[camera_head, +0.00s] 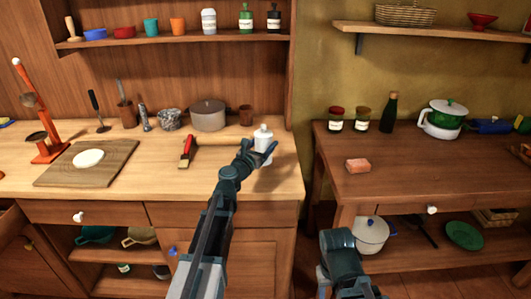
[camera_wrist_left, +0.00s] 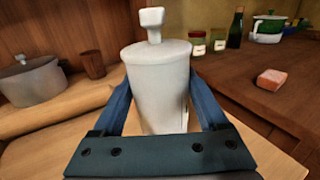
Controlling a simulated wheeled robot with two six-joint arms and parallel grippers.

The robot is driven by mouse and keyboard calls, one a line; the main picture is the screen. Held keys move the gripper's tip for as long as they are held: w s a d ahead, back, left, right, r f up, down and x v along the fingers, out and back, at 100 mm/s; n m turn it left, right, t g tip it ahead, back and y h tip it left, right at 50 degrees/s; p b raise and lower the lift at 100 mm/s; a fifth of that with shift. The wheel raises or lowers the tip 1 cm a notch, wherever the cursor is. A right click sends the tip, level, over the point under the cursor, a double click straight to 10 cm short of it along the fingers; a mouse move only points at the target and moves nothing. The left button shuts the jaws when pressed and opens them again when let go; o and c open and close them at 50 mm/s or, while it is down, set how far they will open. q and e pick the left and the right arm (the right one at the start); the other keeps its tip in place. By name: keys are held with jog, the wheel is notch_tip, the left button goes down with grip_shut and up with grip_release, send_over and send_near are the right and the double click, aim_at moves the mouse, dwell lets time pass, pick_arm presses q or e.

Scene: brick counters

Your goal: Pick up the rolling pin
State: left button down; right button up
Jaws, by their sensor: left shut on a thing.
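My left gripper (camera_head: 258,149) is shut on a white lidded container (camera_head: 263,135) with a small knob on top. The container is upright at the right end of the left counter; it fills the middle of the left wrist view (camera_wrist_left: 158,85) between the two blue fingers. I cannot tell whether its base touches the counter. A pale wooden cylinder that looks like the rolling pin (camera_wrist_left: 60,108) lies behind and left of it in the left wrist view, in front of the grey pot. My right gripper is not in view; only part of that arm shows.
A red-handled tool (camera_head: 187,150) lies left of my left gripper. The grey pot (camera_head: 208,116) and a brown cup (camera_head: 246,115) stand at the back. A cutting board (camera_head: 60,175) is at the left. The right counter holds a sponge (camera_head: 358,165) and jars, beyond a gap.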

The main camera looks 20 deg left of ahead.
pick_arm(q)
jog(key=shift+f+b, duration=1.3)
jog(key=shift+f, duration=0.3)
jog(key=shift+f, duration=0.15)
grip_release()
jog(key=shift+r, duration=0.3)
jog(key=s, duration=0.4)
jog(key=s+a, duration=0.1)
jog(key=s, duration=0.3)
jog(key=s+a, duration=0.1)
jog(key=s, duration=0.2)
jog(key=shift+s+a+f, duration=0.1)
jog(key=shift+s+a, duration=0.05)
jog(key=shift+s, duration=0.25)
